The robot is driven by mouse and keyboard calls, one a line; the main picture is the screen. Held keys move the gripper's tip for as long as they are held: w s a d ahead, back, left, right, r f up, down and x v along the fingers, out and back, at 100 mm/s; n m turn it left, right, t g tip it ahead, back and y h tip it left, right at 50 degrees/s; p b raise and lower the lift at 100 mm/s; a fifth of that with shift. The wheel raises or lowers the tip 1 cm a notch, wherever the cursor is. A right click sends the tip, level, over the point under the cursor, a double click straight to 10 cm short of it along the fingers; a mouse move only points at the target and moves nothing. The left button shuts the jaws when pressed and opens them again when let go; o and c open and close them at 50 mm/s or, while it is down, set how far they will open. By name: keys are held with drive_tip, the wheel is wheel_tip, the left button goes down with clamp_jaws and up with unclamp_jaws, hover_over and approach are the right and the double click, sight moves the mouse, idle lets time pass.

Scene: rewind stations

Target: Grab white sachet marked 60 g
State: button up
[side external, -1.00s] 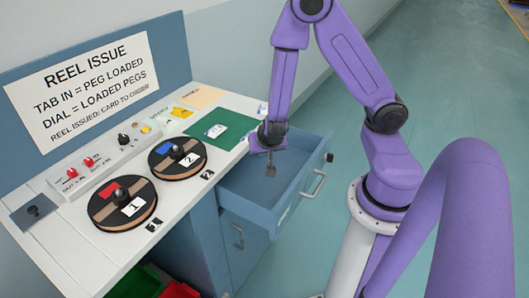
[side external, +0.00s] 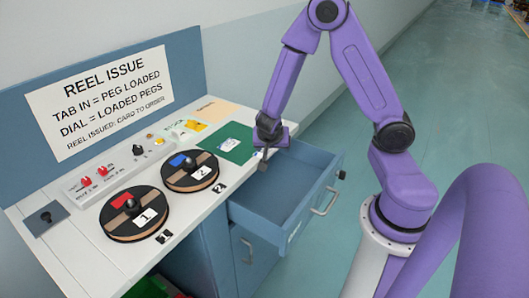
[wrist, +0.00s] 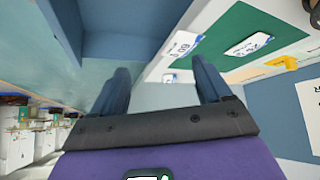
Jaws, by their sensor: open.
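A white sachet (wrist: 182,47) with blue print lies near the green mat's edge in the wrist view; its print looks like 60 or 00, and I cannot read it surely. A second white sachet (wrist: 249,44), its print seemingly 25, lies on the green mat (wrist: 290,28). In the side view one white sachet (side external: 231,144) shows on the mat; the other is mostly hidden by my arm. My gripper (side external: 263,166) is open and empty by the counter edge, beside the drawer.
The blue drawer (side external: 325,204) stands pulled out below my gripper and looks empty. Two round reels, one marked 1 (side external: 134,235) and one marked 2 (side external: 207,186), stand on the counter left of the mat. A sign panel (side external: 101,100) rises behind the counter.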

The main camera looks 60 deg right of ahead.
drive_tip(key=w+d+r+m+g+y, duration=0.35)
drive_tip(key=w+r+m+y, duration=0.3)
drive_tip(key=r, duration=0.55)
drive_tip(key=shift+n, duration=0.25)
drive_tip(key=f, duration=1.2)
drive_tip(key=shift+w+d+f, duration=0.1)
drive_tip(key=shift+w+f, duration=0.05)
drive_tip(key=shift+w, duration=0.05)
drive_tip(key=f, duration=0.4)
drive_tip(key=shift+s+d+f, duration=0.1)
drive_tip(key=shift+s+d, duration=0.05)
drive_tip(key=shift+d, duration=0.2)
drive_tip(key=shift+f, duration=0.6)
drive_tip(key=c, duration=1)
drive_tip(key=shift+c, duration=0.2)
